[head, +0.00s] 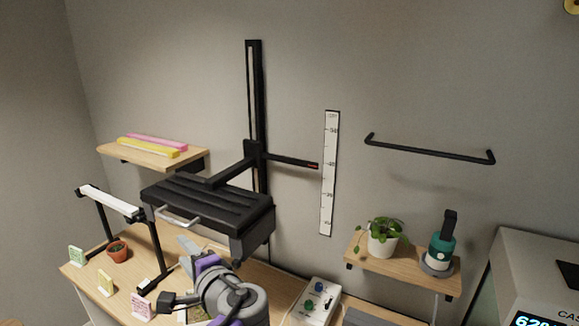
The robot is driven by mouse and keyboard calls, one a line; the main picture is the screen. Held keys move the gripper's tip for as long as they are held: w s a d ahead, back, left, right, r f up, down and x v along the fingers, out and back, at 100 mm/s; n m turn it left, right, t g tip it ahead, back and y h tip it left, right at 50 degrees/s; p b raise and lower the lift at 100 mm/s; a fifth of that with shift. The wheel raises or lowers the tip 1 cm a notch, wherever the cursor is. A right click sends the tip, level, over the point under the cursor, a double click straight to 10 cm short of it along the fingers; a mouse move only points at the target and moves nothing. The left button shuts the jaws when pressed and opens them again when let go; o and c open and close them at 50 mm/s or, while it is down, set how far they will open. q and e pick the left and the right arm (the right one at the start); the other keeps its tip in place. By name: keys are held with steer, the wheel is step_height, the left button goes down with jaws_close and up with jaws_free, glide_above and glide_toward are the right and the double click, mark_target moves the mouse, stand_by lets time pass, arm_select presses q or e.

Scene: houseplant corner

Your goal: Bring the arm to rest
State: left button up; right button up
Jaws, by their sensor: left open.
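My left gripper (190,258) is at the lower middle of the head view, over the wooden table (265,283), below and in front of the black slatted shelf unit. Its jaws are open, and I see nothing held between them. My grey and purple arm links cover part of the tabletop behind and below it. My right gripper does not show.
Near the left gripper are a small terracotta pot (118,252), a black stand with a white bar (110,201), several small cards (106,281) and a control box (318,303). The black slatted unit (205,203) overhangs the table. A shelf (402,269) holds a potted plant (383,238).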

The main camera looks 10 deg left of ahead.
arm_select(q)
steer(key=s+f+n+g+h, duration=0.25)
steer(key=s+f, duration=0.35)
steer(key=f, duration=0.3)
steer(key=s+f+n+g+h, duration=0.25)
steer(key=s+f, duration=0.35)
steer(key=f, duration=0.3)
steer(key=s+d+f+n+h, duration=0.5)
steer(key=s+d+f+h, duration=0.1)
steer(key=s+d+f, duration=0.1)
step_height(320, 180, down, 3)
steer(key=shift+s+d+r+g+h, duration=0.1)
steer(key=shift+s+d+g+h, duration=0.25)
steer(key=shift+s, duration=0.2)
steer(key=shift+a, duration=0.15)
stand_by(0.4)
